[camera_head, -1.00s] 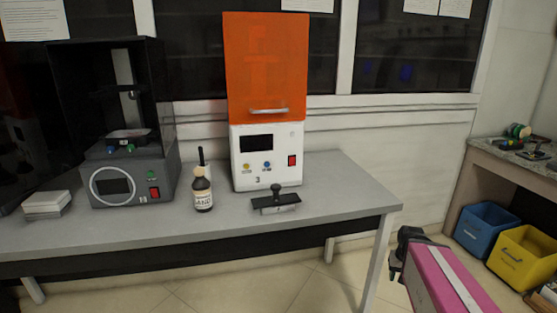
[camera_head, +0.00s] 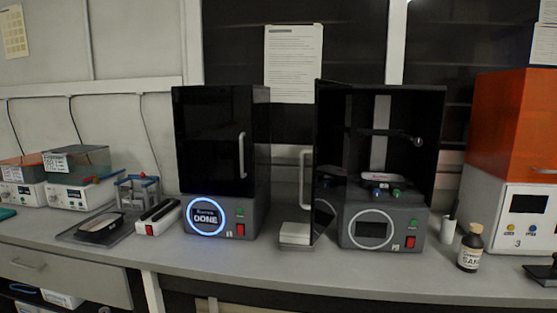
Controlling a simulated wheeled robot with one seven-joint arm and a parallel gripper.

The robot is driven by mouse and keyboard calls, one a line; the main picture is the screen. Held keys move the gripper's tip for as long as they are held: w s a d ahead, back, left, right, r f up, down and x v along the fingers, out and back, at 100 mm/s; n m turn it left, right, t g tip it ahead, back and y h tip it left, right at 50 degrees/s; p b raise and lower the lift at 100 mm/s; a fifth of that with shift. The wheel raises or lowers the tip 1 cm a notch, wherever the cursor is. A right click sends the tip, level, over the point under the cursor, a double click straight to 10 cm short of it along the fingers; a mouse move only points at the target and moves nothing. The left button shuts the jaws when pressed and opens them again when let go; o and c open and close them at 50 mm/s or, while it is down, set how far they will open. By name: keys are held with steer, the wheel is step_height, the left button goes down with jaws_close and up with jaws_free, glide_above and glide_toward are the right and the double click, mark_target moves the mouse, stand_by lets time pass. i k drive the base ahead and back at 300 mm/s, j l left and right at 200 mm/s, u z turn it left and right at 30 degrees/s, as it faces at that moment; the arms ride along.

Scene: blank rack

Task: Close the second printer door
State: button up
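The second printer (camera_head: 380,225) is a dark grey machine on the bench, right of centre. Its door (camera_head: 328,150) stands open, swung out on the left side toward me, with a pale vertical handle (camera_head: 304,180). Inside, a build platform and a small tray with coloured knobs (camera_head: 382,180) show. The first printer (camera_head: 222,160) stands to its left with its dark door shut and a lit ring reading DONE. My gripper is not in view now.
A white block (camera_head: 296,233) lies between the two printers, near the open door. A brown bottle (camera_head: 470,248) and an orange-topped printer (camera_head: 515,150) stand at the right. Small devices (camera_head: 75,190) and a red-and-white tool (camera_head: 157,217) stand at the left.

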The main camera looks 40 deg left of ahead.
mark_target(332, 110)
steer(key=k+j, duration=0.15)
steer(key=j, duration=0.25)
steer(key=k+j, duration=0.1)
steer(key=j, duration=0.3)
steer(key=k+j, duration=0.15)
steer(key=j, duration=0.25)
steer(key=k+j, duration=0.1)
steer(key=j, duration=0.25)
steer(key=k+j, duration=0.15)
steer(key=j, duration=0.25)
steer(key=k+j, duration=0.15)
steer(key=j, duration=0.25)
steer(key=k+j, duration=0.25)
steer(key=j+z, duration=0.05)
steer(key=j, duration=0.05)
